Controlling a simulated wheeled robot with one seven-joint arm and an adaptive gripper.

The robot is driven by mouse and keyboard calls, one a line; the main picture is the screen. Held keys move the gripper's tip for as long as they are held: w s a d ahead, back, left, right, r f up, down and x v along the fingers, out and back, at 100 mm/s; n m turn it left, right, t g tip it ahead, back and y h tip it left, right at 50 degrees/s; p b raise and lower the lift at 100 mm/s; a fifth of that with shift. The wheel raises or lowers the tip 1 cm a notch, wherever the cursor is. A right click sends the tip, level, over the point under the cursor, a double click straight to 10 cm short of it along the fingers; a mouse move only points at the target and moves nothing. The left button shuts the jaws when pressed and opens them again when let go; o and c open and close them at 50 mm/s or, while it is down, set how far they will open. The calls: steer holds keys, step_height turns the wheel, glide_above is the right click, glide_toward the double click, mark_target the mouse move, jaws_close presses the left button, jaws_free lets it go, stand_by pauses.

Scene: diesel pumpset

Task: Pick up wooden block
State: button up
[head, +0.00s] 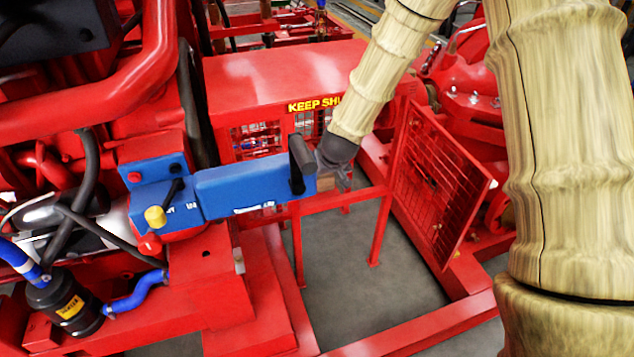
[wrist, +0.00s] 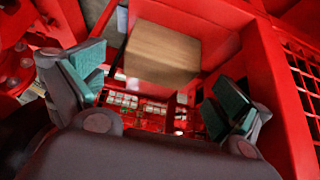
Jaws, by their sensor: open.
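The wooden block (wrist: 163,53) is a light brown box shape. In the wrist view it sits at the upper middle, inside a red frame, beyond my fingers. My gripper (wrist: 160,82) is open, with one teal-padded finger at the left and one at the right. The block is ahead of the gap between them and is not held. In the head view my gripper (head: 336,176) is beside the end of a blue box and partly hidden by it. The block is mostly hidden there and I cannot make it out clearly.
A blue box (head: 250,188) with a dark cylindrical end stands left of my gripper. A red mesh door (head: 440,185) stands open at the right. Red frame bars (head: 345,200) run below my gripper. Bare grey floor (head: 365,285) shows between the rails.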

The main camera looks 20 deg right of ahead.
steer(key=shift+b+x, duration=1)
steer(key=shift+x, duration=1.6)
steer(key=shift+w+r, duration=0.15)
steer(key=c, duration=1.1)
